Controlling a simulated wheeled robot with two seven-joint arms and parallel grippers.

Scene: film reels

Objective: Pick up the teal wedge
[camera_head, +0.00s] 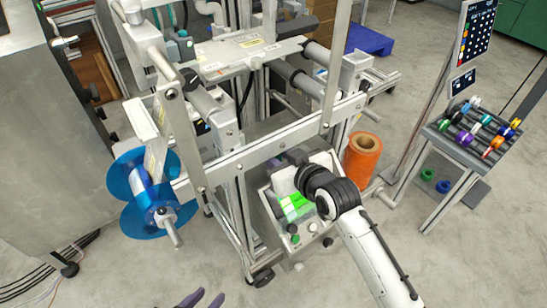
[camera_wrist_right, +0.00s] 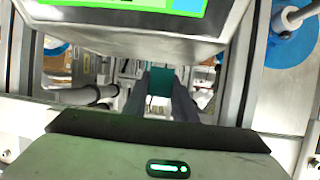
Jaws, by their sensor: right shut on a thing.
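The teal wedge (camera_wrist_right: 161,82) shows in the right wrist view as a small dark teal block between the two grey fingers of my right gripper (camera_wrist_right: 161,88). My right gripper is shut on it, with a finger against each side. In the head view my right arm reaches to the machine's control box, and the wedge cannot be made out there. My left gripper (camera_head: 207,296) shows only at the bottom edge of the head view, its two dark fingers apart and nothing seen between them.
A control box (camera_head: 308,235) with a green screen (camera_head: 294,207) sits close to my right wrist. Metal machine rails (camera_head: 262,148) cross just behind. A blue reel (camera_head: 126,180) is at left. An orange roll (camera_head: 362,160) and a rack (camera_head: 457,151) of coloured rolls stand at right.

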